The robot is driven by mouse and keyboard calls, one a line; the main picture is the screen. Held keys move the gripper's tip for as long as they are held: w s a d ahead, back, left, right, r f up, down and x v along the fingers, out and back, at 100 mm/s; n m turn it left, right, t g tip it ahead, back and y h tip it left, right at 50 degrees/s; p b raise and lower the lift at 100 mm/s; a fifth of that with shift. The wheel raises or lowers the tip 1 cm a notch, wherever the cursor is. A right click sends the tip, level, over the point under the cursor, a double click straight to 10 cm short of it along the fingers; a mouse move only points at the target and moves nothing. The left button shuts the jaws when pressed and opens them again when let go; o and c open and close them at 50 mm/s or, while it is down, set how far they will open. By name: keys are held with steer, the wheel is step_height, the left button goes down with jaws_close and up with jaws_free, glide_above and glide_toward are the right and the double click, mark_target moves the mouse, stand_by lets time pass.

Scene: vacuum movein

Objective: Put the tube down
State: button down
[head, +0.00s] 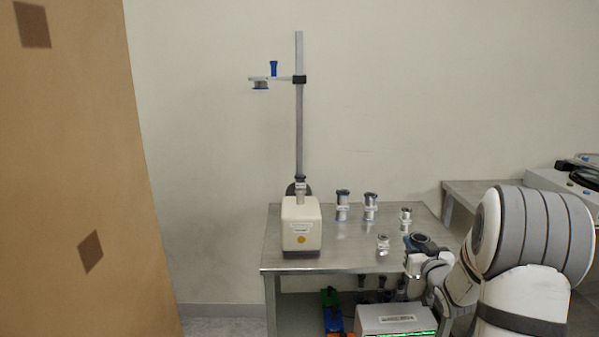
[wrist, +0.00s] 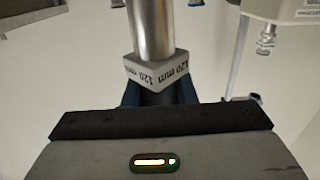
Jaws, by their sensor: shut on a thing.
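In the wrist view, a shiny metal tube (wrist: 151,28) with a square grey collar (wrist: 157,73) marked "120 mm" stands between the dark blue fingers of my gripper (wrist: 158,92). The fingers are shut on it at or just below the collar. The tube's far end runs out of the picture at the top. In the head view, my gripper (head: 418,241) is at the right front part of the metal table, near its edge. I cannot make out the held tube there, nor whether it touches the table.
The metal table (head: 340,262) holds several short metal fittings (head: 370,207) and a white boxy unit (head: 301,230) at the left. A tall stand (head: 299,130) with a clamp arm rises behind. A small fitting (head: 383,245) lies close left of my gripper. A cardboard-coloured panel (head: 80,180) fills the far left.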

steer(key=s+a+f+h, duration=0.1)
steer(key=s+a+f, duration=0.2)
steer(key=a+f, duration=0.65)
steer(key=s+a+f, duration=0.3)
steer(key=a+f, duration=0.3)
steer(key=f, duration=0.7)
step_height(320, 180, up, 20)
steer(key=f+p, duration=0.1)
steer(key=p, duration=1.8)
steer(key=shift+m, duration=0.4)
steer(key=s+r, duration=0.2)
steer(key=s, duration=0.3)
steer(key=shift+d+r, duration=0.1)
steer(key=shift+r, duration=0.3)
steer(key=shift+a, duration=0.25)
steer(key=shift+w+b, duration=0.1)
steer(key=shift+b, duration=0.25)
